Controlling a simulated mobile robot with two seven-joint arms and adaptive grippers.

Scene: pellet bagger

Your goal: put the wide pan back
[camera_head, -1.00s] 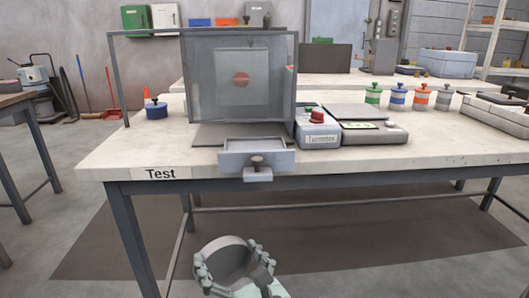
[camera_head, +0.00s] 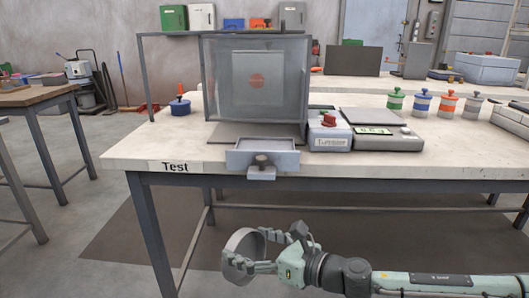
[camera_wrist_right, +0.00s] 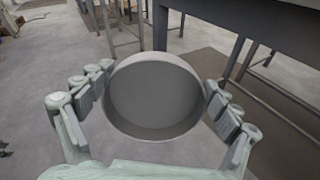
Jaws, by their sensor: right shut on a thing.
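The wide pan (camera_head: 243,246) is a round, shallow grey metal dish. My right gripper (camera_head: 248,260) is shut on it and holds it in the air in front of the bench, below the level of the bench top. In the right wrist view the pan (camera_wrist_right: 153,95) sits between the two fingers of the gripper (camera_wrist_right: 155,105), its open side facing the camera, and it looks empty. In the head view it is tilted on its side. My left gripper is not in view.
The bench (camera_head: 130,153) labelled "Test" carries a clear-walled box (camera_head: 222,80), a small tray with a knob (camera_head: 262,160) at its front edge, a Tumbler unit (camera_head: 329,130), a scale (camera_head: 383,138) and several coloured-band jars (camera_head: 422,101).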

